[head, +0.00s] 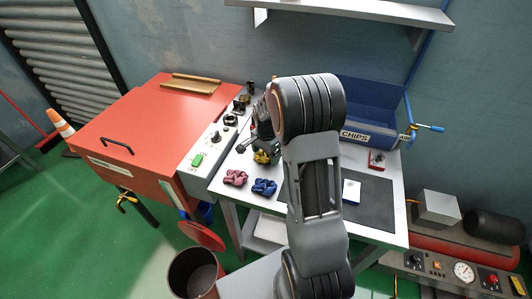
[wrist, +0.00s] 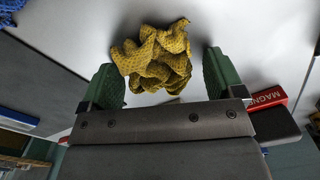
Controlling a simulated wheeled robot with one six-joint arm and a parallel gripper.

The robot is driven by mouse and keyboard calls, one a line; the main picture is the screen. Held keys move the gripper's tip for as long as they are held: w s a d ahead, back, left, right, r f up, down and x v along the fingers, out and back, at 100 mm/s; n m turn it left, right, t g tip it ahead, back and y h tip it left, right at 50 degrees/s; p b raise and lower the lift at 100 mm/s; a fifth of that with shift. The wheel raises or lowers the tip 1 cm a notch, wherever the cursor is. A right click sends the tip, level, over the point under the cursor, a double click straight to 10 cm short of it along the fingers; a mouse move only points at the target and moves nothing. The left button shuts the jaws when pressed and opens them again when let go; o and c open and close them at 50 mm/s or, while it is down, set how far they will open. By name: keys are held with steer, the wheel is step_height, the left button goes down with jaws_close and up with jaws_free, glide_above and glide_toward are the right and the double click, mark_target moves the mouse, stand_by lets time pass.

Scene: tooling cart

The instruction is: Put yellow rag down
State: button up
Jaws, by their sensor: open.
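The yellow rag (wrist: 155,55) is a crumpled bundle that appears to lie on the light tabletop (wrist: 215,20). In the wrist view it sits between the two green fingers of my gripper (wrist: 160,68). The fingers are spread apart, with a clear gap on the right side of the rag; on the left it is close to the finger. In the head view the yellow rag (head: 262,157) shows on the table behind the red and blue rags, just below my gripper. My arm hides part of the table there.
A dark red rag (head: 235,178) and a blue rag (head: 264,187) lie near the table's front edge. A blue CHIPS bin (head: 378,122) stands at the back. A red box (head: 377,160), a small white-and-blue box (head: 351,191) and a dark mat (head: 378,212) are on the right.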

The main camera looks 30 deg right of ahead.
step_height(320, 180, up, 12)
steer(key=f, duration=0.1)
steer(key=s+a+r+n+t, duration=0.2)
steer(key=s+a+n, duration=0.3)
steer(key=s+n, duration=0.2)
steer(key=s+a+r+n+t, duration=0.1)
steer(key=s+a+n, duration=0.4)
steer(key=s, duration=0.6)
steer(key=shift+a+r+n+t, duration=0.3)
steer(key=shift+r+n+t, duration=0.1)
steer(key=shift+r+n, duration=0.5)
steer(key=shift+f, duration=0.1)
